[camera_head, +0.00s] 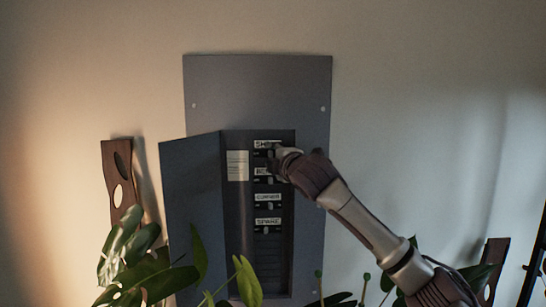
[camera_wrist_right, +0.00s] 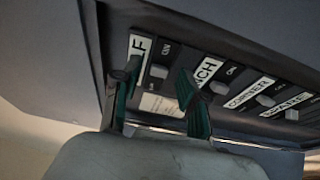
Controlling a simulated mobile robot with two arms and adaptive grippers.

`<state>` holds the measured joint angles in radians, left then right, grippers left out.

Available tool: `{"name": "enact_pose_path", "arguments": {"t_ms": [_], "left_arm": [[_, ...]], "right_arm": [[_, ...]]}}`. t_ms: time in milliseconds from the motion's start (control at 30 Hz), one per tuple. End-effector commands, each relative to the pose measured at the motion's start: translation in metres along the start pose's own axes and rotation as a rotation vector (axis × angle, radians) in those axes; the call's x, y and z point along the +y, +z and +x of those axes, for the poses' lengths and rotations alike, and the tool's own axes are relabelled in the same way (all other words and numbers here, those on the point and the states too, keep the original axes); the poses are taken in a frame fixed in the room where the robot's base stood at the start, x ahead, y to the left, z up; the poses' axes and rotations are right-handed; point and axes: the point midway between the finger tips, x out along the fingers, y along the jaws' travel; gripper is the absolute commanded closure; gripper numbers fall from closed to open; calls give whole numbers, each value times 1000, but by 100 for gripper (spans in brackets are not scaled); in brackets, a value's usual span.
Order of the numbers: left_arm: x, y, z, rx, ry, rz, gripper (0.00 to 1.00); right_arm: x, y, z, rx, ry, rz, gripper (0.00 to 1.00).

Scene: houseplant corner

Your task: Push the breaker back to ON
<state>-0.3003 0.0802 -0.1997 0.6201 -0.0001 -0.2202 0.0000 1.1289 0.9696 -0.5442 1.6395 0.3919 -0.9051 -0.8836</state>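The grey breaker panel (camera_head: 257,95) is on the wall, its door (camera_head: 192,205) open to the left. A column of labelled breakers shows: SHELF (camera_head: 267,144) at top, BENCH partly hidden, then CORNER (camera_head: 268,197) and SPARE (camera_head: 268,221). My right gripper (camera_head: 276,160) is at the upper breakers and covers part of them. In the right wrist view its teal-padded fingers (camera_wrist_right: 159,72) are apart, one by the SHELF label (camera_wrist_right: 139,55), the other by the BENCH label (camera_wrist_right: 207,71). A small toggle shows between them; contact is unclear. I cannot tell which breaker is off. My left gripper is out of view.
Plant leaves (camera_head: 148,275) rise below and in front of the panel. A brown board with holes (camera_head: 119,180) leans at the left, and another dark board (camera_head: 494,265) stands at the lower right. The wall right of the panel is bare.

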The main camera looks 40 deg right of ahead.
Motion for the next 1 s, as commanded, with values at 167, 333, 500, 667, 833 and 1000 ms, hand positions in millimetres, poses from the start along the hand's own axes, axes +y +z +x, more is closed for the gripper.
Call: {"name": "enact_pose_path", "arguments": {"t_ms": [167, 333, 500, 667, 833, 1000], "left_arm": [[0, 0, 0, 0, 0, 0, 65], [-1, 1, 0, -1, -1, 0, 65], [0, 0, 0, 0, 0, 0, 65], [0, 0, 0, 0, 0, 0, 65], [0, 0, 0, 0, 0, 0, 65], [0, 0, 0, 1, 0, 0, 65]], "right_arm": [[1, 0, 0, 0, 2, 1, 56], [1, 1, -5, -1, 3, 0, 56], [1, 1, -29, -1, 3, -3, 56], [0, 1, -64, -1, 2, -6, 56], [0, 0, -96, -1, 1, -5, 56], [0, 1, -115, -1, 0, -2, 56]]}}
